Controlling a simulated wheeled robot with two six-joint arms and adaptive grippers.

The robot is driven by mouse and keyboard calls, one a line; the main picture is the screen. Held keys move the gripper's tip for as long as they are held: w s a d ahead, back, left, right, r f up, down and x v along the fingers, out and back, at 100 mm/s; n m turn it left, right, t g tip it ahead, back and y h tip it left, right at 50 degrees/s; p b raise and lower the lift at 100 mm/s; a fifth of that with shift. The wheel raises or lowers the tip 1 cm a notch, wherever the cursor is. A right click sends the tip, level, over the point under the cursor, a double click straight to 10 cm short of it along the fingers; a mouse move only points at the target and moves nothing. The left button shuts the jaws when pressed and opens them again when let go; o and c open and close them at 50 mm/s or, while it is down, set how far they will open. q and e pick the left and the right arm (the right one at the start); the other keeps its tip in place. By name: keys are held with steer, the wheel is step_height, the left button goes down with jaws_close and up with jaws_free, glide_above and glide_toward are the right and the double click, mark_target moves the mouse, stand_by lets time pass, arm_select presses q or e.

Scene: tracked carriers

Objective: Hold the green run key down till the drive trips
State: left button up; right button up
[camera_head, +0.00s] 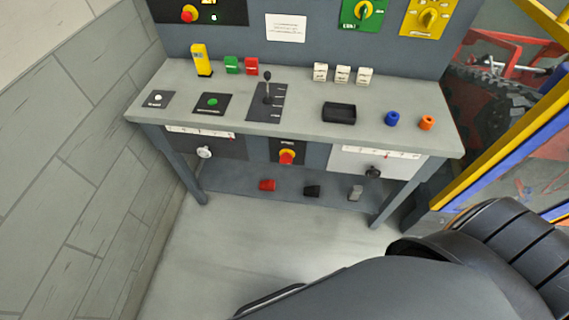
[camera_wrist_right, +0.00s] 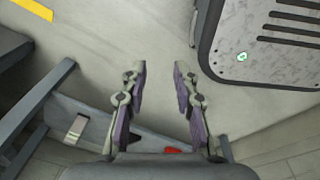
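The green run key (camera_head: 212,101) is a round green button on a dark plate at the left of the grey bench top, in the head view. Nothing touches or covers it. My right gripper (camera_wrist_right: 160,68) shows in the right wrist view with its two fingers apart and nothing between them. It is over the floor near the bench's low shelf, away from the key. My right arm fills the lower right of the head view, and its gripper is hidden there. My left gripper is in neither view.
A white button (camera_head: 157,98) and a lever (camera_head: 267,86) flank the key. A black tray (camera_head: 339,112) lies right. A wall (camera_head: 70,170) borders the left.

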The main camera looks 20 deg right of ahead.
jaws_close()
stand_by(1.1)
